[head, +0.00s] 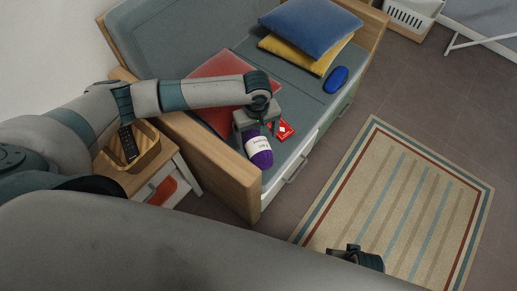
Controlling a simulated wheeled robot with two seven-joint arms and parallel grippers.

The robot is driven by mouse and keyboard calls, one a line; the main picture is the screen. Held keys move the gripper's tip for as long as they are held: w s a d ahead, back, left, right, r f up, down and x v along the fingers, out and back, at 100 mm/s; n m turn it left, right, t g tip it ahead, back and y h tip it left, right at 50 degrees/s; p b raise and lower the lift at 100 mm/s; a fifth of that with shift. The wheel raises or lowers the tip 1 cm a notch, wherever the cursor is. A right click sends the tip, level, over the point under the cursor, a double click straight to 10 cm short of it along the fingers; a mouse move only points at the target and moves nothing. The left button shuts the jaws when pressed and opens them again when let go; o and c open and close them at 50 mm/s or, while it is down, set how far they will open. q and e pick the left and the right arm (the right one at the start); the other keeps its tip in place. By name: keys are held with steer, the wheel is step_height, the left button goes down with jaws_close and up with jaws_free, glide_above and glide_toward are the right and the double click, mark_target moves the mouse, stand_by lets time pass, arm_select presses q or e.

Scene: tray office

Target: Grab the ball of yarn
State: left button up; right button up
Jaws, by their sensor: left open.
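The ball of yarn (260,157) is purple with a white label band. It lies on the grey seat of the sofa, near the wooden armrest at the front end. My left gripper (256,128) is over the seat, right at the far end of the yarn, with its jaws open. Whether the fingers touch the yarn cannot be told, as the gripper hides the yarn's far end. My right gripper (355,258) shows only as a small dark part at the bottom, over the rug, and its jaws are not clear.
A red card box (283,130) lies beside the gripper, and a red cushion (215,72) is under my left arm. A blue oval object (336,80) and blue cushion (310,27) are farther back. The wooden armrest (215,165) rises beside the yarn. A side table holds a basket (150,157).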

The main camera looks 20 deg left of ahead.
mark_target(258, 144)
arm_select(q)
steer(key=shift+f, duration=0.2)
arm_select(e)
steer(key=shift+w+r, duration=0.1)
steer(key=shift+r, duration=0.15)
arm_select(q)
steer(key=shift+s+d+f, duration=0.15)
steer(key=shift+f, duration=0.35)
steer(key=f, duration=0.3)
steer(key=shift+s+d, duration=0.25)
steer(key=shift+f+b, duration=0.3)
steer(key=shift+f, duration=0.3)
arm_select(e)
steer(key=shift+s+r, duration=0.35)
steer(key=shift+r, duration=0.25)
arm_select(q)
steer(key=shift+c, duration=0.7)
arm_select(e)
steer(key=shift+w, duration=0.15)
